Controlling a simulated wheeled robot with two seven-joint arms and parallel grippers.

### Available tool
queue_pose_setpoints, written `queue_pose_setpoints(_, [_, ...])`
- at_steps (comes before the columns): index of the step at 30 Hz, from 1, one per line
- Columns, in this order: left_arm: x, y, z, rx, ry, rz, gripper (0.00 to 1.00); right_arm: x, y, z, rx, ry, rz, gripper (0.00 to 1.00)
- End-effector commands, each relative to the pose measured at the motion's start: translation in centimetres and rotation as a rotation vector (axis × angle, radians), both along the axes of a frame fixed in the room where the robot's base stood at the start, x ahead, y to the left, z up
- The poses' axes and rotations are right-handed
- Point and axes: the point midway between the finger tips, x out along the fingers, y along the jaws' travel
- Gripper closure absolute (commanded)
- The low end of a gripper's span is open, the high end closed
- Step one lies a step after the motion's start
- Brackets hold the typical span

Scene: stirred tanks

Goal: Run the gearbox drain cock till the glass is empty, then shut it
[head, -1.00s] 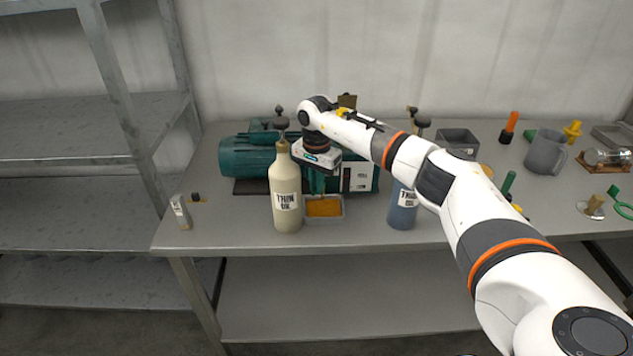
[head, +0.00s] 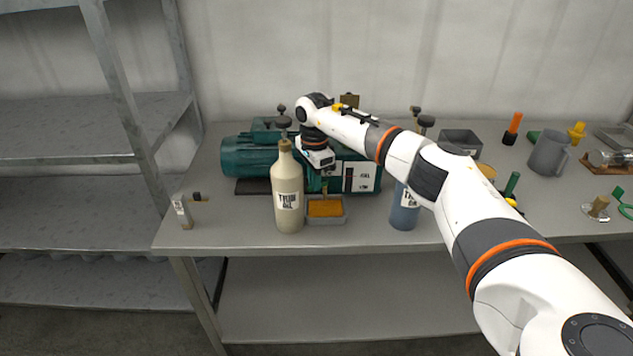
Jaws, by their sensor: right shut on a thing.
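The green gearbox and motor (head: 247,157) stands on the bench at the centre left. A label plate with a dark upright strip, perhaps the sight glass (head: 348,178), is on its front; the level in it is too small to read. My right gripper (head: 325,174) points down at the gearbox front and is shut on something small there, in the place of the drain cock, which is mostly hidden. A grey tray (head: 345,213) with amber oil (head: 324,208) sits right below. My left gripper is not in view.
A cream bottle labelled oil (head: 288,195) stands just left of the tray, close to my gripper. A blue bottle (head: 403,212) stands to the right, under my arm. A grey jug (head: 547,152) and small tools are further right.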

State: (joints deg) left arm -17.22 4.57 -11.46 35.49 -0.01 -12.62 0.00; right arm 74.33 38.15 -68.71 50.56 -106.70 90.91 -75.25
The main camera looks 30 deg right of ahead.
Motion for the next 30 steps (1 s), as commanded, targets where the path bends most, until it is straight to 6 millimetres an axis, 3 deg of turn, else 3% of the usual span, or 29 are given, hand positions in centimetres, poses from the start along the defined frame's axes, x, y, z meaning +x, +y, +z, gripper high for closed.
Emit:
queue_pose_setpoints(15, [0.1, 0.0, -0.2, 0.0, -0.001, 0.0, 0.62, 1.2, -0.3, 0.1, 0.0, -0.003, -0.384, 1.0])
queue_pose_setpoints(30, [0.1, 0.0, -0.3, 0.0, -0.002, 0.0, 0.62, 1.4, -0.5, 0.1, 0.0, -0.003, -0.484, 1.0])
